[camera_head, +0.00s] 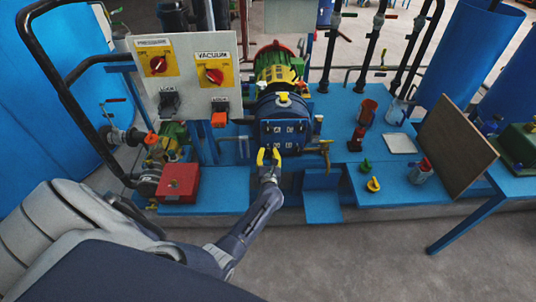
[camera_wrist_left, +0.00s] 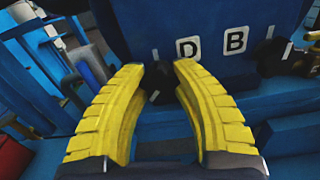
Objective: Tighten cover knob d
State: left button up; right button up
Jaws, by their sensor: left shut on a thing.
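The dark blue autoclave cover (camera_head: 284,134) stands upright at the middle of the blue bench, with white letter labels on its face. In the left wrist view the labels D (camera_wrist_left: 188,49) and B (camera_wrist_left: 235,40) show. Cover knob d (camera_wrist_left: 157,78) is a small black knob just left of the D label. My left gripper (camera_head: 268,153) has yellow fingers at the lower left of the cover. In the left wrist view its fingers (camera_wrist_left: 159,76) are closed in on knob d from both sides and partly hide it. My right gripper is not in view.
A panel with PRESSURE and VACUUM switches (camera_head: 187,75) stands left of the cover. A red box (camera_head: 178,182) is on the lower left bench. A brass handle (camera_head: 318,148) sticks out right of the cover. Cups and small green and yellow parts lie on the right bench.

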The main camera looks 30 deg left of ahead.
pick_arm(q)
jog(key=shift+f, duration=0.1)
grip_shut()
jog(key=m, duration=0.7)
jog(key=shift+s+m, duration=0.1)
jog(key=shift+m, duration=0.3)
jog(key=m, duration=0.3)
jog(key=shift+m, duration=0.3)
jog(key=m, duration=1)
jog(key=shift+a+m, duration=0.1)
jog(key=shift+m, duration=2.8)
